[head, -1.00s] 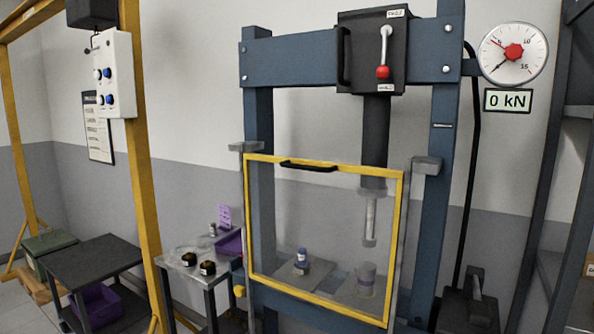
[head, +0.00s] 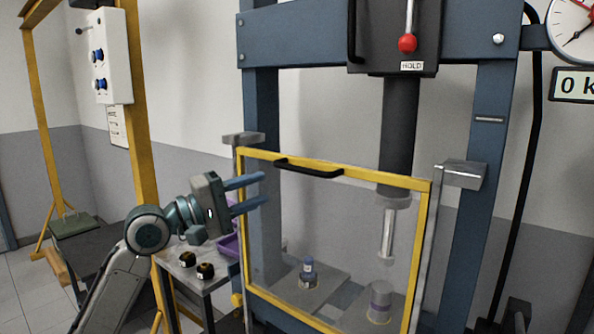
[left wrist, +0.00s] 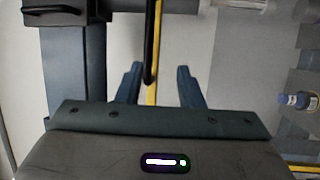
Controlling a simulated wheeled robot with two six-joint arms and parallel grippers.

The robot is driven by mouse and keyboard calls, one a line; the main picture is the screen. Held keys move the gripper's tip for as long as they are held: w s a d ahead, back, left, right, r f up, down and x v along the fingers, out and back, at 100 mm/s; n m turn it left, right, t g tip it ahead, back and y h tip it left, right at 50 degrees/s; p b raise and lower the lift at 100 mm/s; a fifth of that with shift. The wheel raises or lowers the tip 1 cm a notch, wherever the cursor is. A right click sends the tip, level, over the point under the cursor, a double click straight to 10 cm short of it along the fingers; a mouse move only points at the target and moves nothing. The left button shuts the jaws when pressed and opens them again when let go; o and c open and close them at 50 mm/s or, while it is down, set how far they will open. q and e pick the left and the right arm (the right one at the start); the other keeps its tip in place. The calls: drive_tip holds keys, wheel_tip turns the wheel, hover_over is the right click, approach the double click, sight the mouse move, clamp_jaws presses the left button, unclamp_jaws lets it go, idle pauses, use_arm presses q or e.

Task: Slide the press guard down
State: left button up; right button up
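The press guard is a clear panel in a yellow frame (head: 380,180), standing upright across the front of the blue press. Its black handle (head: 312,169) runs along the top bar. My left gripper (head: 266,190) is open, its two fingers spread near the guard's upper left corner, left of and slightly below the handle. In the left wrist view the open fingers (left wrist: 158,75) frame the yellow bar (left wrist: 153,92) and one end of the black handle (left wrist: 150,60). Whether the fingers touch anything cannot be told. My right gripper is not in view.
Behind the panel are a small blue-capped part (head: 308,272) and a cylinder (head: 379,302) under the ram (head: 398,140). A red-knobbed lever (head: 408,43) is above. A side table (head: 215,283) with dark parts stands left, close to my left arm.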

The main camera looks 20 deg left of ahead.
sight(297, 171)
use_arm(q)
drive_tip(key=shift+h, duration=0.3)
drive_tip(key=w+d+r+p, duration=0.1)
drive_tip(key=d, duration=0.1)
drive_tip(key=w+d+r+p, duration=0.1)
drive_tip(key=w+d+p, duration=0.1)
drive_tip(key=w+d+r+p, duration=0.1)
drive_tip(key=w+d, duration=0.1)
drive_tip(key=shift+d+r+p, duration=0.15)
drive_tip(key=shift+d+p, duration=0.15)
drive_tip(key=shift+w+d, duration=0.4)
drive_tip(key=shift+w, duration=0.1)
drive_tip(key=shift+w+d, duration=0.1)
drive_tip(key=shift+d, duration=0.05)
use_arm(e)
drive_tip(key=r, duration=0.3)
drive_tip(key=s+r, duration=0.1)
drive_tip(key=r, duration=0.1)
use_arm(q)
clamp_jaws()
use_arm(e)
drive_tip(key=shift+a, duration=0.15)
